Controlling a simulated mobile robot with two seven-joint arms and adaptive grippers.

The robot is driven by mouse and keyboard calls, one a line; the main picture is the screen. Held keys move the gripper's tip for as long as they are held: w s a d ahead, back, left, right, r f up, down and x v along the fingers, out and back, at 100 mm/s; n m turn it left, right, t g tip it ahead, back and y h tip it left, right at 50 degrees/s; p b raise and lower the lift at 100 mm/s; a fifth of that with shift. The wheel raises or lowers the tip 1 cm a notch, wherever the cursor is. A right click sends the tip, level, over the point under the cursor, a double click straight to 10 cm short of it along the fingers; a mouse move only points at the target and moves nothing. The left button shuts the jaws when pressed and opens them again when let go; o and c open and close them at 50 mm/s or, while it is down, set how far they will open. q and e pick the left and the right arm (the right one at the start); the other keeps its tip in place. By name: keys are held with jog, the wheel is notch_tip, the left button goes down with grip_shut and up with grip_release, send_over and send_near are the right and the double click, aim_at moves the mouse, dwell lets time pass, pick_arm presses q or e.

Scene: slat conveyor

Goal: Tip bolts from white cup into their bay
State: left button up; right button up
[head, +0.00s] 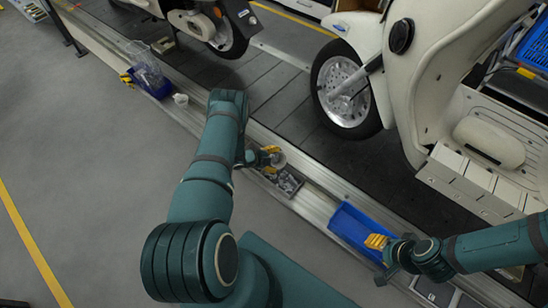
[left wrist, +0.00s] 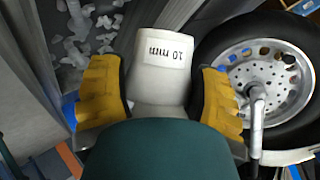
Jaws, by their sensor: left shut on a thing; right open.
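My left gripper (head: 270,154) is shut on a white cup (head: 279,160) just above the rail beside the conveyor. In the left wrist view the cup (left wrist: 160,75) sits between the yellow fingers of the gripper (left wrist: 163,95), and its label reads "10 mm" upside down. I cannot see into the cup or tell its exact tilt. A dark tray bay (head: 289,183) with grey pieces lies just below and right of the cup. Small grey pieces (left wrist: 80,30) also show at the upper left of the wrist view. My right gripper (head: 377,242) is open and empty by a blue bin (head: 352,224).
A cream scooter with a front wheel (head: 342,92) stands on the slat conveyor (head: 280,90) beyond the rail. A small white object (head: 180,99) and another blue bin (head: 158,90) are further left on the rail. The grey floor (head: 90,170) at left is clear.

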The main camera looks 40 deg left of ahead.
pick_arm(q)
jog(key=f+m+y, duration=0.1)
jog(key=m+t+y, duration=0.1)
jog(key=shift+s+d+f+t+y, duration=0.1)
jog(key=shift+d+f+t+y, duration=0.1)
jog(key=shift+f+t+y, duration=0.15)
jog(key=shift+s+d+f+m+t+y, duration=0.15)
jog(key=shift+m+t+y, duration=0.25)
jog(key=shift+m+y, duration=0.2)
jog(key=shift+s+d+f+m+t+y, duration=0.15)
jog(key=shift+m+t+y, duration=0.25)
jog(key=shift+m, duration=0.2)
jog(key=m+t+y, duration=0.1)
jog(key=d+m+t, duration=0.1)
jog(key=shift+s+r+m+y, duration=0.1)
jog(key=shift+r+m+y, duration=0.15)
jog(key=shift+m+y, duration=0.1)
jog(key=m, duration=0.1)
jog(key=t+y, duration=0.1)
jog(key=m+t, duration=0.1)
jog(key=shift+s+d+r+m, duration=0.2)
jog(key=shift+d+r+m, duration=0.15)
jog(key=shift+d, duration=0.05)
jog(key=shift+r, duration=0.15)
notch_tip(320, 180, up, 7)
jog(key=p, duration=0.6)
